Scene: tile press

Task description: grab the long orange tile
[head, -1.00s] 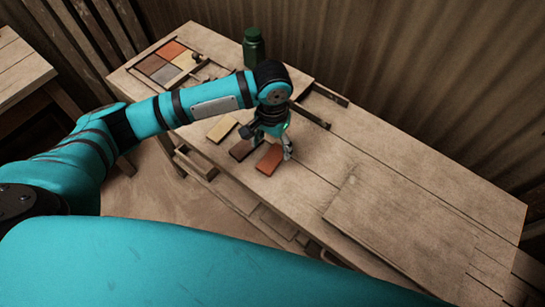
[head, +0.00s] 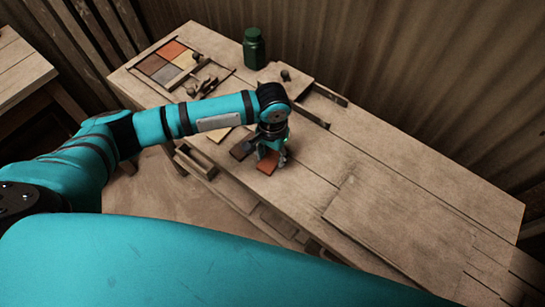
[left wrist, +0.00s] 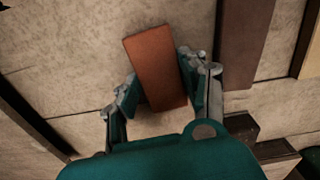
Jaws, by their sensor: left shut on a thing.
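The long orange tile (head: 266,167) lies near the front edge of the workbench. My left gripper (head: 270,157) points down over it and hides its far part. In the left wrist view the orange tile (left wrist: 155,60) runs between the two fingers of my left gripper (left wrist: 158,92). The fingers are shut on its long sides, and its far end sticks out past them. My right gripper is not in view.
A dark brown tile (head: 240,151) lies just left of the gripper, with a pale tile (head: 219,134) beyond it, partly under my arm. A green jar (head: 254,50) stands at the back. A framed set of coloured tiles (head: 165,62) is far left.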

